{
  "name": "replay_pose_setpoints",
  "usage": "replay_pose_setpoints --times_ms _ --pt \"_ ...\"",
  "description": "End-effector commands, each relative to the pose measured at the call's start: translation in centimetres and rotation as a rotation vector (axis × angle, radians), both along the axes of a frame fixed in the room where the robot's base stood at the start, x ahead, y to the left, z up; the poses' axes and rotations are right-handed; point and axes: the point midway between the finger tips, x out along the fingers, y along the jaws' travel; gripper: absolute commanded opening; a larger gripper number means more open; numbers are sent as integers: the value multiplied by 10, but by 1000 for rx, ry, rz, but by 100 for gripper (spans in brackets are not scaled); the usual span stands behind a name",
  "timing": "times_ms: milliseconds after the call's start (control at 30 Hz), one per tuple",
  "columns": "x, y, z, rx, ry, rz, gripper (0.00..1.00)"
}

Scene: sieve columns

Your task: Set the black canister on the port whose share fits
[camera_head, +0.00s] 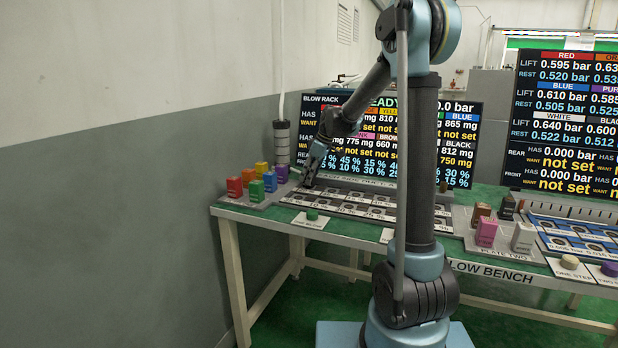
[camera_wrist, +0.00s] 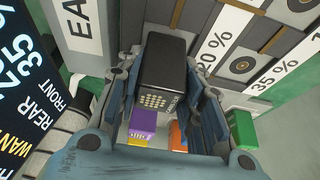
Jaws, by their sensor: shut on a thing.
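The black canister (camera_wrist: 166,62) is a dark box with a dotted end face, held between the fingers of my gripper (camera_wrist: 165,95) in the wrist view. In the head view my gripper (camera_head: 309,178) is low at the left end of the blow rack (camera_head: 350,190), and the canister is hard to make out there. The rack has round ports with percent labels. In the wrist view a 20 % port (camera_wrist: 242,65) and a 35 % port (camera_wrist: 293,5) lie to the canister's right. Whether the canister touches the rack cannot be told.
Red (camera_head: 234,187), green (camera_head: 257,191), purple (camera_head: 281,174) and other coloured canisters stand at the bench's left end. A dark canister (camera_head: 508,207) and pink one (camera_head: 486,232) stand near plate two. The readout screen (camera_head: 460,150) behind the rack is partly hidden by my arm.

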Motion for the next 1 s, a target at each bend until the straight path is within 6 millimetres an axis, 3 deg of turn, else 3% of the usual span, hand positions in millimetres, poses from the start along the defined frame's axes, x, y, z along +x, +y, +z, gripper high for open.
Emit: replay_pose_setpoints --times_ms 333,367,433,800,1000 --pt "0 0 -4 0 0 0 7" --pt "0 0 -4 0 0 0 39" --pt "0 0 -4 0 0 0 55" --pt "0 0 -2 0 0 0 55" --pt "-2 -7 16 0 -1 -1 55"
